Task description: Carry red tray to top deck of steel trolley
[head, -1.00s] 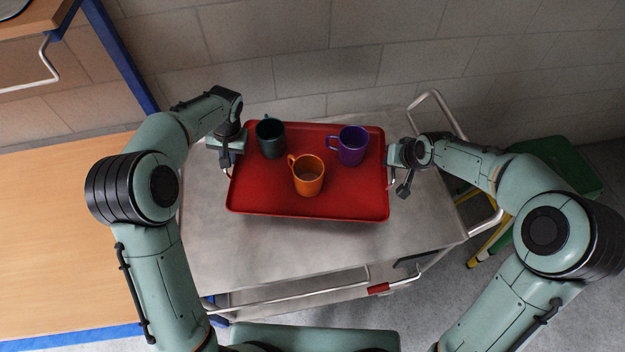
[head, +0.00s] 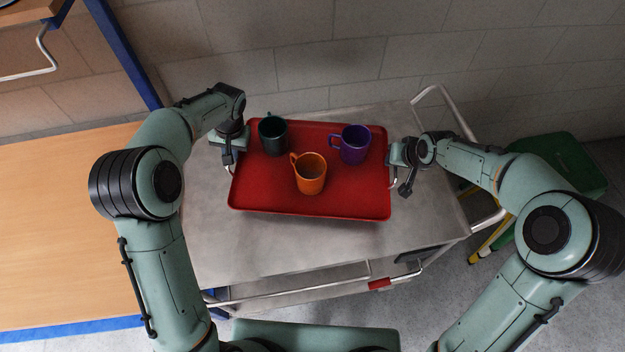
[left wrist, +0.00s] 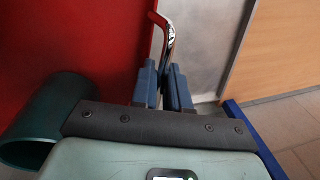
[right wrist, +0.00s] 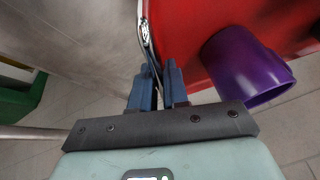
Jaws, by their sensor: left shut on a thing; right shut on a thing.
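The red tray (head: 265,197) is level over the top deck of the steel trolley (head: 230,245); I cannot tell whether it touches the deck. It carries a dark green mug (head: 273,136), an orange mug (head: 310,175) and a purple mug (head: 354,145), all upright. My left gripper (head: 232,165) is shut on the tray's left handle, a metal loop also seen in the left wrist view (left wrist: 166,35). My right gripper (head: 394,178) is shut on the tray's right handle, which shows in the right wrist view (right wrist: 146,40).
A wooden table (head: 60,220) with blue edging stands at the left, close to the trolley. A block wall (head: 330,60) runs behind. The trolley's rail (head: 455,110) rises at its right end. A green stool (head: 565,160) stands at the far right.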

